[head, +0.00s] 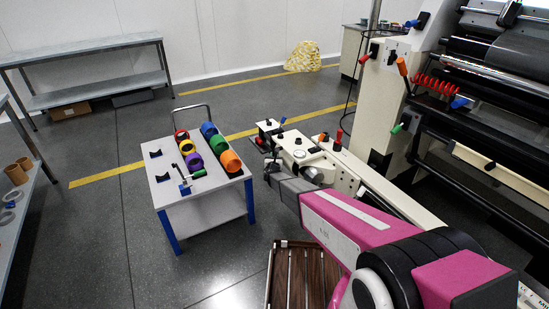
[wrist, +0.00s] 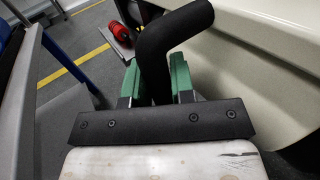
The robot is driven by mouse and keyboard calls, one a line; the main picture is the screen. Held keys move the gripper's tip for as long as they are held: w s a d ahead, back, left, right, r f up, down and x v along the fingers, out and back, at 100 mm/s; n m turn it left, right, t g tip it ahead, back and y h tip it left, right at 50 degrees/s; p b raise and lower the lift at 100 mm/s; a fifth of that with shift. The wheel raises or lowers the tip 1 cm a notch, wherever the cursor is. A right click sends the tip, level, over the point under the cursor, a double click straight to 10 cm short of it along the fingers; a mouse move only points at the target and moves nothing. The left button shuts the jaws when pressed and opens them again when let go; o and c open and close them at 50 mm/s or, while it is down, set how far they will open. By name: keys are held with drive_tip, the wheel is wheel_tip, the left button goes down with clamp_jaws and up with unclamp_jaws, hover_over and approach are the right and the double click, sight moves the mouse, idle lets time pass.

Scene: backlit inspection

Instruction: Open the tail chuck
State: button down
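The cream machine bed with the tail unit (head: 300,150) stands in the middle of the head view, with black knobs, a round dial and a red-topped knob on it. My gripper (head: 270,168) is at its near left side, partly hidden by my own wrist. In the wrist view, a black bent handle (wrist: 157,62) stands between the two green fingers of my gripper (wrist: 160,84). The fingers lie close against both sides of it and look shut on it. The handle bends to the upper right. The chuck jaws cannot be made out.
A white cart (head: 204,205) with coloured rolls stands just left of the tail unit. A slatted wooden platform (head: 297,275) lies on the floor in front. A large roller machine (head: 480,100) fills the right. The cream housing (wrist: 260,60) is close on the gripper's right.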

drive_tip(key=w+a, duration=0.7)
drive_tip(key=w, duration=0.4)
drive_tip(key=shift+a, duration=0.2)
drive_tip(key=c, duration=1)
unclamp_jaws()
drive_tip(key=shift+s, duration=0.1)
drive_tip(key=shift+r, duration=0.15)
